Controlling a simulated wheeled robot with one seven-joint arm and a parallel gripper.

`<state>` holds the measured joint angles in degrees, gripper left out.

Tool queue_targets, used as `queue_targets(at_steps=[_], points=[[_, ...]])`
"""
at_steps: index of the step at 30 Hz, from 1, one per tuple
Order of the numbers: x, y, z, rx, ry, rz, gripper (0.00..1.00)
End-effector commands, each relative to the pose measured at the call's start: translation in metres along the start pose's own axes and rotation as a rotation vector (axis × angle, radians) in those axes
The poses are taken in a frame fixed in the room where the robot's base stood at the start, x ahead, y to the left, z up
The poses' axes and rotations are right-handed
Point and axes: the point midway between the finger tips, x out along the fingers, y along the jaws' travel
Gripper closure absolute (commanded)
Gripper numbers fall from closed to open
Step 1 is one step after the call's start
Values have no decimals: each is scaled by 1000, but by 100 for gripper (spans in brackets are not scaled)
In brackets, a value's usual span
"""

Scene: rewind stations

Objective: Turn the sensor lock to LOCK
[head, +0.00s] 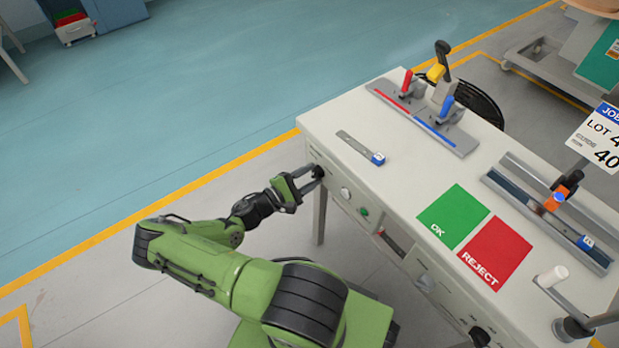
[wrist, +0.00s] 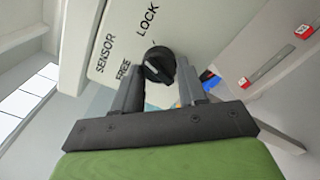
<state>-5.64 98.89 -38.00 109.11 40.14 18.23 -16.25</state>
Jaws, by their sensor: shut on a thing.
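The sensor lock is a round black knob (wrist: 157,62) on the front panel of the white machine. The words SENSOR, FREE and LOCK are printed around it in the wrist view. A pale mark shows on the knob, but I cannot tell clearly which word it points at. My gripper (wrist: 159,75) has one finger on each side of the knob and is shut on it. In the head view my gripper (head: 308,179) reaches the panel's left end, where the knob (head: 319,171) is partly hidden by the fingers.
The white machine top (head: 350,115) carries a green OK pad (head: 453,215), a red REJECT pad (head: 496,252) and clamp rails. A silver button (head: 345,193) and a green button (head: 364,211) sit right of the knob.

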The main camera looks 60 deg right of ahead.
Motion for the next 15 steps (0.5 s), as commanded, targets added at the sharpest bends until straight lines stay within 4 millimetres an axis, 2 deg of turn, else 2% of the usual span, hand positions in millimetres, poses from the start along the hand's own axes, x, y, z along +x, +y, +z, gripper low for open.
queue_targets(at_steps=[15], points=[[0,0,-1,396,1,-3,89]])
